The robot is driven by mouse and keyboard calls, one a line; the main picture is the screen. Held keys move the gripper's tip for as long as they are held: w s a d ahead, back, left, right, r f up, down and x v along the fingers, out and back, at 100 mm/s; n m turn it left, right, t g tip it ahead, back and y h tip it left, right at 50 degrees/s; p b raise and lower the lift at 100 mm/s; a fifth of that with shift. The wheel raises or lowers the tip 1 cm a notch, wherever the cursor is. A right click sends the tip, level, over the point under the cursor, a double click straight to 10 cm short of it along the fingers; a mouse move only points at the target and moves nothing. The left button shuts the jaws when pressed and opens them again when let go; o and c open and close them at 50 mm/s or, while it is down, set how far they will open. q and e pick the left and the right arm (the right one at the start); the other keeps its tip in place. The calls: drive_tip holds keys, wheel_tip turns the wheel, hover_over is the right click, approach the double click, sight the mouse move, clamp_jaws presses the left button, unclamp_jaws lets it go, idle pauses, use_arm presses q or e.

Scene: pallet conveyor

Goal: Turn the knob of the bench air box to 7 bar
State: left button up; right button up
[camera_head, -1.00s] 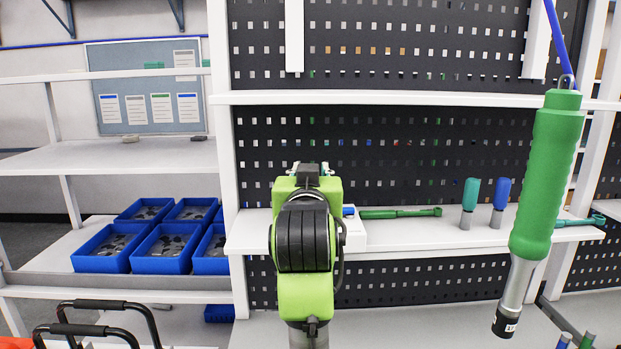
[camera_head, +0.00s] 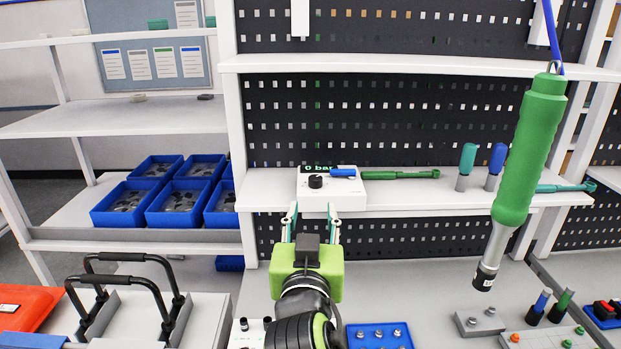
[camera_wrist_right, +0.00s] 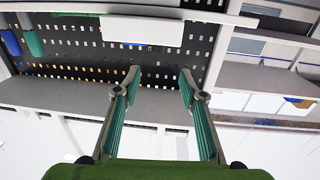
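The bench air box (camera_head: 349,198) is a small white box on the shelf at the middle of the head view. It has a black knob (camera_head: 316,182) on top, and its dark display (camera_head: 322,168) reads 0 bar in green. My right gripper (camera_head: 312,212) is just in front of and below the box, its two teal fingers pointing up and spread apart. The fingers are also apart and empty in the right wrist view (camera_wrist_right: 160,78). In the head view nothing is between them and they appear clear of the knob. My left gripper is not in view.
A green tool (camera_head: 400,174) lies on the shelf (camera_head: 430,190) right of the box, with teal and blue screwdrivers beyond. A green hanging tool (camera_head: 530,150) is at right. Blue bins (camera_head: 172,216) stand at left. A blue tray (camera_head: 380,337) is on the bench below.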

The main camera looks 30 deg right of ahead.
sight(315, 182)
drive_tip(key=p+x, duration=0.5)
drive_tip(key=x, duration=0.6)
drive_tip(key=shift+w+d+r, duration=0.15)
drive_tip(key=shift+r, duration=0.05)
drive_tip(key=shift+w+d+f, duration=0.2)
drive_tip(key=shift+w+d, duration=0.2)
drive_tip(key=shift+w, duration=0.25)
drive_tip(key=shift+c, duration=0.3)
clamp_jaws()
